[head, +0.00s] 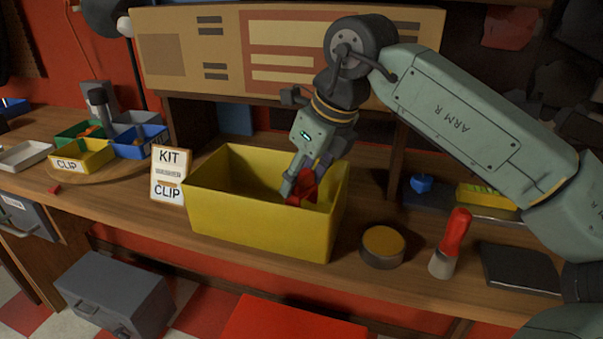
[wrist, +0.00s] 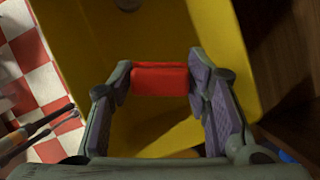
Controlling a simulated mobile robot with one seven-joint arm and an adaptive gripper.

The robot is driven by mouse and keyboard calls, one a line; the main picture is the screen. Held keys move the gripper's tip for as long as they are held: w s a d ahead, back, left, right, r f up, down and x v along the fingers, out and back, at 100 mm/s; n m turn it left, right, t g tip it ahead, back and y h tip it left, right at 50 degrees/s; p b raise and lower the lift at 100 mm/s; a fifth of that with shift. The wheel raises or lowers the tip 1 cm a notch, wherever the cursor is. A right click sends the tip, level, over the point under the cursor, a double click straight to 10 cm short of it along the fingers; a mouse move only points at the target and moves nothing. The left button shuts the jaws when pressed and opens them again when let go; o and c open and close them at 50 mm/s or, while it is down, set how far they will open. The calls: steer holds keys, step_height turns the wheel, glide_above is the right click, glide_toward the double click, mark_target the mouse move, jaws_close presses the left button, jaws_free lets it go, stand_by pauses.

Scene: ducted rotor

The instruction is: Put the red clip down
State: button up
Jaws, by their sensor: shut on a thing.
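The red clip (head: 302,188) is between the fingers of my gripper (head: 305,181), inside the mouth of the large yellow bin (head: 258,222), near its right end. In the wrist view the red clip (wrist: 159,79) spans both purple-padded fingers of my gripper (wrist: 160,82), which are shut on it. The yellow bin (wrist: 185,35) lies behind it in that view. The bin's floor under the clip is hidden in the head view, so the clip's height above it is unclear.
A sign reading KIT and CLIP (head: 168,174) stands left of the bin. A round tin (head: 383,246) and a red-handled tool (head: 452,242) stand to the right. Small trays, one yellow labelled CLIP (head: 82,160), sit far left. A small red piece (head: 54,190) lies near the bench edge.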

steer(key=shift+f, duration=0.1)
steer(key=shift+f+b, duration=0.4)
steer(key=shift+b, duration=0.1)
steer(key=shift+f, duration=0.1)
steer(key=o, duration=1.1)
steer(key=shift+r+p, duration=0.45)
steer(key=shift+r, duration=0.05)
steer(key=b+v, duration=0.1)
steer(key=v, duration=1.1)
steer(key=shift+r, duration=0.2)
